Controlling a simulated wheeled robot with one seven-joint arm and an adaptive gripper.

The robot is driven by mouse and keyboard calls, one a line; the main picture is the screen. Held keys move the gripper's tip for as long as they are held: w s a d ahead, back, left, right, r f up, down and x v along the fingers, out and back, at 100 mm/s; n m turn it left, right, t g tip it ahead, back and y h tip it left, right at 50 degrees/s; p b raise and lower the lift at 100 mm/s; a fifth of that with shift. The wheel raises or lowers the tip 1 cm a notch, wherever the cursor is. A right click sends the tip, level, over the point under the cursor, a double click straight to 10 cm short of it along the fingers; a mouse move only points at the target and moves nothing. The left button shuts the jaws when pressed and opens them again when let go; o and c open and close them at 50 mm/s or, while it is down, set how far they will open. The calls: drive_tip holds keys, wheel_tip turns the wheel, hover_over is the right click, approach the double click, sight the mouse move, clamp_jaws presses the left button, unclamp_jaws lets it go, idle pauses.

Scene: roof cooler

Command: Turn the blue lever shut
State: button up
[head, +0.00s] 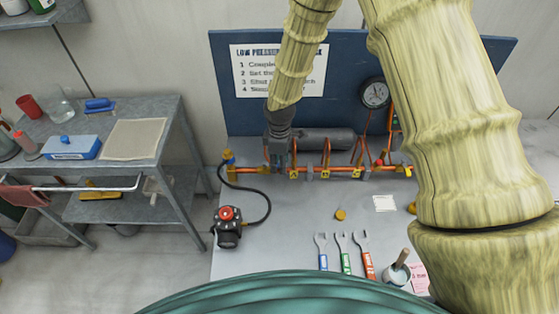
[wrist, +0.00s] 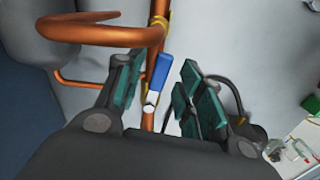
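The blue lever (wrist: 160,71) shows in the wrist view, with a pale metal end (wrist: 151,102) beside the copper pipe (wrist: 156,38). It lies nearly along the pipe, slightly tilted. My gripper (wrist: 156,95) is open, with one dark-green-padded finger on each side of the lever. I see gaps between the pads and the lever; how deep it sits between them I cannot tell. In the head view my gripper (head: 279,166) points down over the left part of the pipe run (head: 315,171), and I cannot make out the lever there.
A blue board with a printed sign (head: 279,71) and a gauge (head: 375,93) stands behind the pipes. A grey cylinder (head: 325,138) lies behind them. A black hose (head: 268,205) leads to a device with a red knob (head: 227,226). Wrenches (head: 343,253) lie in front.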

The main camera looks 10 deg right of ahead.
drive_tip(key=shift+c, duration=0.3)
clamp_jaws()
